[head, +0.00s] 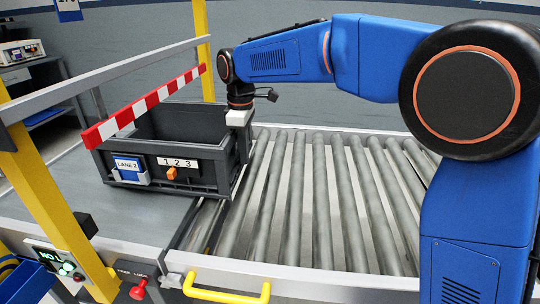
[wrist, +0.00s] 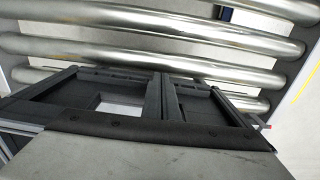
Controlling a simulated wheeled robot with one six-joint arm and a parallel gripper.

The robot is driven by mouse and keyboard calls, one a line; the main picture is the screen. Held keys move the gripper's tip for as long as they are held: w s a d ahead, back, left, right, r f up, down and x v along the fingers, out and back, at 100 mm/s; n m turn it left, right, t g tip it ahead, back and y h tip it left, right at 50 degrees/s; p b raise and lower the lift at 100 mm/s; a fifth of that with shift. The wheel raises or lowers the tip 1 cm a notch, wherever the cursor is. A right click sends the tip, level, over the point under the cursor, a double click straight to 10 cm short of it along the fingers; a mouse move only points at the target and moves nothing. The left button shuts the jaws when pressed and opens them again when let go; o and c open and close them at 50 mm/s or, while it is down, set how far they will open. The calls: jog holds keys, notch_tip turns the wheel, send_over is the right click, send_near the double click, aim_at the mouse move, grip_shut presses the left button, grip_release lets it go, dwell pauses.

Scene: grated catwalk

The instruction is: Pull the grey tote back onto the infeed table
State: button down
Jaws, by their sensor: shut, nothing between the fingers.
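The grey tote (head: 205,166) stands upright at the left in the head view. Its left part is over a flat grey plate (head: 70,195) and its right end reaches the edge of the roller table (head: 305,205). Its front has a blue-and-white "LANE 2" card, a "1 2 3" strip and an orange tab. My gripper (head: 238,118) is shut and empty, pointing down at the tote's right rim. Its tips look close to the rim; I cannot tell if they touch. In the wrist view, metal rollers (wrist: 150,45) lie beyond a dark grey frame that I cannot identify surely.
A yellow handle (head: 226,291), a red knob (head: 138,291) and a lit control box (head: 66,268) are at the front. The rollers right of the tote are clear.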

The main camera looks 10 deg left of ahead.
jog(key=a, duration=1.6)
jog(key=shift+w+a, duration=0.25)
jog(key=shift+d, duration=0.1)
